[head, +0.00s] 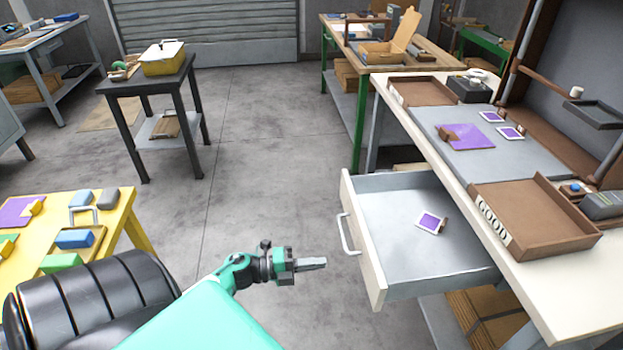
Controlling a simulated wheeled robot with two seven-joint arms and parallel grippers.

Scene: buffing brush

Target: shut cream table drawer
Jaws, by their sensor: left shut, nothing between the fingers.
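The cream table (575,291) stands at the right with its drawer (364,252) pulled out toward the left. The drawer's front carries a pale bar handle (347,234). A small purple-and-white card piece (431,223) with a brown bit lies on the drawer's grey floor. My left gripper (322,262) is shut and empty, pointing right. In the picture its tip is a little left of and below the handle, apart from the drawer front. My right gripper is not in view.
On the cream table are a brown tray marked GOOD (541,240), a grey mat (440,120) and purple pieces. A yellow table (112,222) stands at the left and a dark small table (150,85) behind. The floor between is clear.

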